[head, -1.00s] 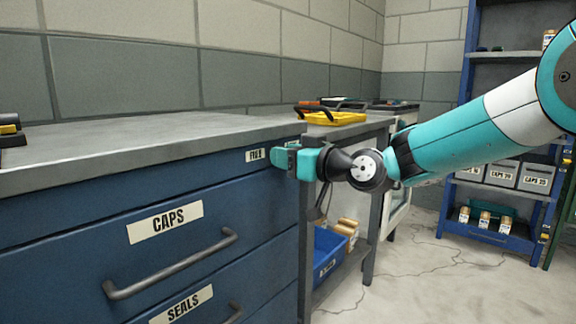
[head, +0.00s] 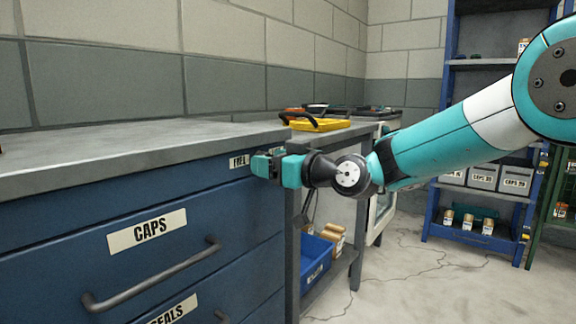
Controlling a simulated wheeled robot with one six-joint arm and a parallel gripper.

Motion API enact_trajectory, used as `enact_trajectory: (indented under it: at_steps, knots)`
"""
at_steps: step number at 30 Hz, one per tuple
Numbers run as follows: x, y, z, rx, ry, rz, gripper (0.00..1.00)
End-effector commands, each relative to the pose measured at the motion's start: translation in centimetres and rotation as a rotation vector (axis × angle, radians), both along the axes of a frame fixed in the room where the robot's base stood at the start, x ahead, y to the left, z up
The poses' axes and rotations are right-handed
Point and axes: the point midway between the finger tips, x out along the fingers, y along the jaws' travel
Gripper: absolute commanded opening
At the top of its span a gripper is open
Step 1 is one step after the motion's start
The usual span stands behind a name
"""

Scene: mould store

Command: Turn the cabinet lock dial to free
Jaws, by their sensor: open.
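The blue cabinet (head: 215,205) with a grey top fills the left of the head view. A small white label (head: 239,161) reading "FREE" sits at its upper right corner, partly covered by my gripper. My gripper (head: 262,166) is at the cabinet's upper right front corner, just right of this label, with its fingers pointing left. It is open. The lock dial cannot be made out; the gripper hides that spot. I cannot tell whether the fingers touch the dial.
Drawers labelled CAPS (head: 147,231) and SEALS have bar handles (head: 150,275) that stick out. A bench with a yellow tray (head: 318,124) adjoins on the right, a blue bin (head: 316,258) below. A blue shelf rack (head: 470,225) stands behind; the floor between is clear.

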Motion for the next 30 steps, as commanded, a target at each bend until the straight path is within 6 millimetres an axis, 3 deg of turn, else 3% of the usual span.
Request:
enact_trajectory:
  at_steps: [5, 15, 21, 30]
  knots:
    - [-1.3, -1.9, 0.1, 0.000, 0.002, -0.004, 0.60]
    - [-6.6, -8.8, 0.0, 0.000, 0.001, -0.007, 0.60]
    - [-9.2, -11.9, 0.0, 0.001, 0.001, -0.005, 0.60]
    - [-10.7, -13.6, 0.0, 0.000, 0.000, 0.000, 0.60]
